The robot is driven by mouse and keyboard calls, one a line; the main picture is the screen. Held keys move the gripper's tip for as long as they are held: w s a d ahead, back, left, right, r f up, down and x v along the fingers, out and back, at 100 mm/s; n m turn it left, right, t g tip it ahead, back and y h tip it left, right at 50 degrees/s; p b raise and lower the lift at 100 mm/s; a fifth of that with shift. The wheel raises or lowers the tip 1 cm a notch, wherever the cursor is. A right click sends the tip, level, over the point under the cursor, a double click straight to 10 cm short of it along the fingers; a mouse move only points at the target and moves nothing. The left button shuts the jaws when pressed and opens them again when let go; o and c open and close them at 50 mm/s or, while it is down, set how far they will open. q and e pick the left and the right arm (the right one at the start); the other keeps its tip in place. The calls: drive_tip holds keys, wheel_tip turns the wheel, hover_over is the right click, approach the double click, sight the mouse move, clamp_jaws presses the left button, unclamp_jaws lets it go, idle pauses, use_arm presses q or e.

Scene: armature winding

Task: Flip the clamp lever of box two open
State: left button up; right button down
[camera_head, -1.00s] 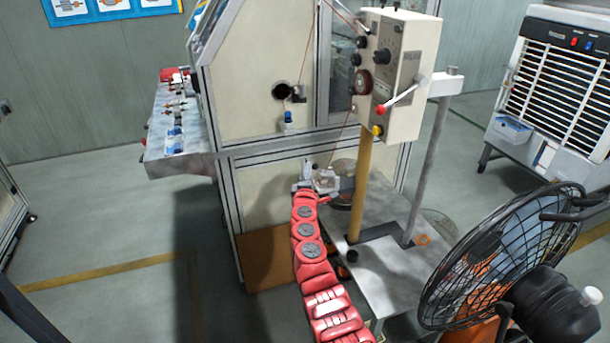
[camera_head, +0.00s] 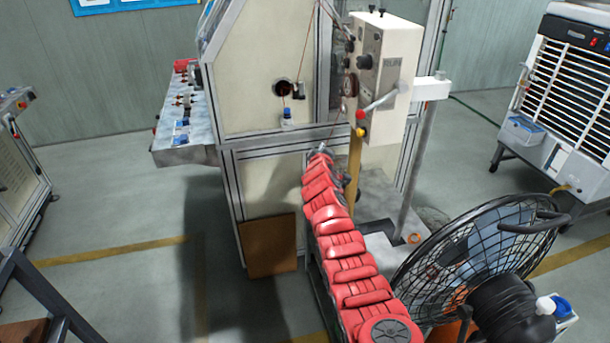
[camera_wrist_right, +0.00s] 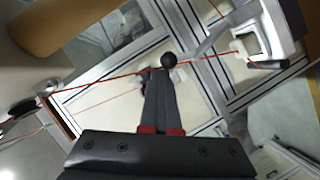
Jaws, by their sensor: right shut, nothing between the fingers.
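A cream control box (camera_head: 392,62) with dark knobs stands on a post at upper middle; I cannot tell whether it is box two. A grey lever (camera_head: 382,101) slants across its lower part, with red and yellow knobs near its lower end. My right gripper (camera_head: 321,150) is at the end of the red arm, left of and below the box, small and partly hidden by the arm. In the right wrist view its fingers (camera_wrist_right: 162,80) are shut and empty, with a small black ball (camera_wrist_right: 169,60) just beyond or at the tips; contact is unclear. My left gripper is out of view.
A red wire (camera_wrist_right: 105,83) runs across the wrist view close to the fingertips. The framed machine cabinet (camera_head: 262,75) stands behind my right gripper. A black fan (camera_head: 475,250) stands at lower right. The floor at left is mostly clear.

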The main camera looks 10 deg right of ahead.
drive_tip(key=shift+d, duration=0.95)
drive_tip(key=shift+a+r, duration=0.1)
drive_tip(key=shift+a, duration=0.05)
drive_tip(key=shift+w+a+r, duration=0.2)
drive_tip(key=shift+a+r, duration=0.1)
drive_tip(key=shift+r, duration=0.15)
drive_tip(key=s+a+r+b, duration=0.3)
drive_tip(key=s+a+r, duration=0.1)
drive_tip(key=s, duration=0.5)
drive_tip(key=shift+r, duration=0.75)
